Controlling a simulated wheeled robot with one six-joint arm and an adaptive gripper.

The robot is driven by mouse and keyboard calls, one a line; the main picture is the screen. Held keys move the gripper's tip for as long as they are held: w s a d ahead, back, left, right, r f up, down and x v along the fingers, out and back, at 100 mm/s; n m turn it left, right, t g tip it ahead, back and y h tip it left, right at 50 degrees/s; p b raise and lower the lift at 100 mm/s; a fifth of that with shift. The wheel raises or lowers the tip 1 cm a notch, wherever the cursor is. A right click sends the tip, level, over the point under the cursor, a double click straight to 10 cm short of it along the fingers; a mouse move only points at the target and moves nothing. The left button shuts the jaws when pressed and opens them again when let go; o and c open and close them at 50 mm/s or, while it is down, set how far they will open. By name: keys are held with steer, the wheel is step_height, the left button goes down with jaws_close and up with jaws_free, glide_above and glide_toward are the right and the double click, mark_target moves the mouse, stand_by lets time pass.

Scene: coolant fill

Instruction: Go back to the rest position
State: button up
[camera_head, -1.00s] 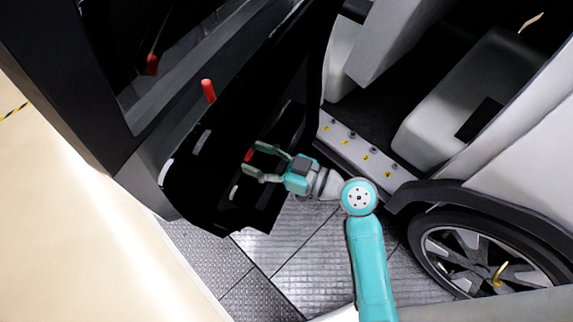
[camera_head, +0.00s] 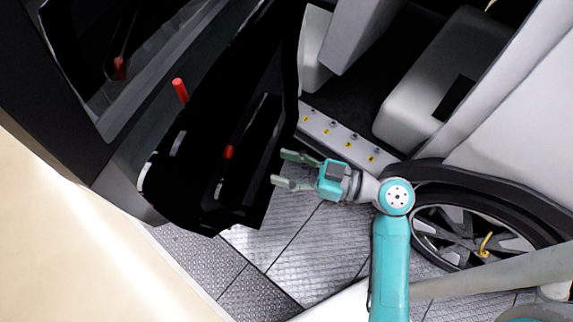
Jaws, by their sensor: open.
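My gripper (camera_head: 281,168) is open and empty, its two fingers pointing left. It is in the middle of the head view, right of the open black car door (camera_head: 245,195) and over the metal floor. A gap shows between the fingertips and the small red piece (camera_head: 228,152) on the door's inner side. A red peg (camera_head: 180,90) stands up near the top of the door. My teal arm runs down from the gripper to the bottom edge.
The car's sill (camera_head: 340,137) with several yellow labels lies just above my gripper. Behind it are the pale seats (camera_head: 440,85). The car wheel (camera_head: 475,235) is close to the right of my arm. Open tiled floor (camera_head: 290,240) lies below the gripper.

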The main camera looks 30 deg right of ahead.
stand_by(0.5)
steer(key=s+d+f+m+h, duration=0.2)
steer(key=s+f+m+h, duration=0.8)
steer(key=f, duration=0.4)
steer(key=s+d+r+t+h, duration=0.1)
steer(key=s+r, duration=0.2)
steer(key=s, duration=0.5)
steer(key=s+d+r+t+h, duration=0.1)
steer(key=s+r+h, duration=0.1)
steer(key=s, duration=0.6)
steer(key=shift+s+r+n+t, duration=0.3)
steer(key=shift+r+t, duration=0.1)
steer(key=shift+r, duration=0.45)
stand_by(1.6)
